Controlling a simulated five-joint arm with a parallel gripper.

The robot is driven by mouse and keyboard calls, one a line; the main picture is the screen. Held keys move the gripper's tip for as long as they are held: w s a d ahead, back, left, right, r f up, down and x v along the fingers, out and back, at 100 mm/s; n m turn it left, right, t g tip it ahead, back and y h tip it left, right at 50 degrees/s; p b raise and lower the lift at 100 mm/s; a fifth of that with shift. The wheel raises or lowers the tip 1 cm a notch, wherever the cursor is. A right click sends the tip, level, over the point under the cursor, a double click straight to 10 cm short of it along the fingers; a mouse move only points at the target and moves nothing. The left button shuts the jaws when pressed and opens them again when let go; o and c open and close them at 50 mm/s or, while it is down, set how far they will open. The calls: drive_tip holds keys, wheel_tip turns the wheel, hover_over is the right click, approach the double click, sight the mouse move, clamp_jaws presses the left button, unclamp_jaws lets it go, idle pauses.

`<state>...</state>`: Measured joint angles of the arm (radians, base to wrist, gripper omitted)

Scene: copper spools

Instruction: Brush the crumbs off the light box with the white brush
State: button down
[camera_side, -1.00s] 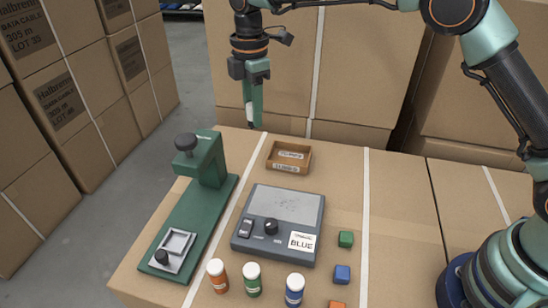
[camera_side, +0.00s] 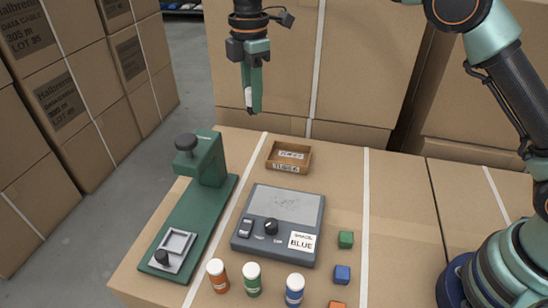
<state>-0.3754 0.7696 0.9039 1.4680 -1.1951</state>
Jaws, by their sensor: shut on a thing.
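The light box (camera_side: 257,250) is a dark grey case on the cardboard surface, with a pale panel (camera_side: 285,204) on its far half. The panel has faint marks that may be crumbs; they are too small to tell singly. My gripper (camera_side: 254,98) is in the air beyond the light box, pointing down. It is shut on the white brush (camera_side: 248,96), of which a small white part and a dark lower tip show. The rest of the brush is hidden by the fingers. The brush is clear of the light box.
A green press (camera_side: 207,163) stands left of the light box. A small labelled wooden tray (camera_side: 302,168) lies behind it. Orange (camera_side: 217,275), green (camera_side: 252,279) and blue (camera_side: 294,290) bottles stand in front. Green (camera_side: 346,239), blue (camera_side: 342,275) and orange cubes sit at right.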

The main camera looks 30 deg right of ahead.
drive_tip(key=s+d+f, duration=0.2)
drive_tip(key=s+f, duration=0.2)
drive_tip(key=s, duration=0.4)
drive_tip(key=s+d+f, duration=0.1)
drive_tip(key=s+f, duration=0.4)
drive_tip(key=s, duration=0.2)
drive_tip(key=shift+f, duration=3.35)
drive_tip(key=shift+w+a+f, duration=0.35)
drive_tip(key=shift+w+f, duration=0.05)
drive_tip(key=shift+f, duration=0.2)
drive_tip(key=shift+w+a, duration=2.25)
drive_tip(key=shift+a, duration=0.05)
drive_tip(key=shift+s+d, duration=2.7)
drive_tip(key=shift+d, duration=0.05)
wheel_tip(320, 180, up, 8)
drive_tip(key=shift+a, duration=0.1)
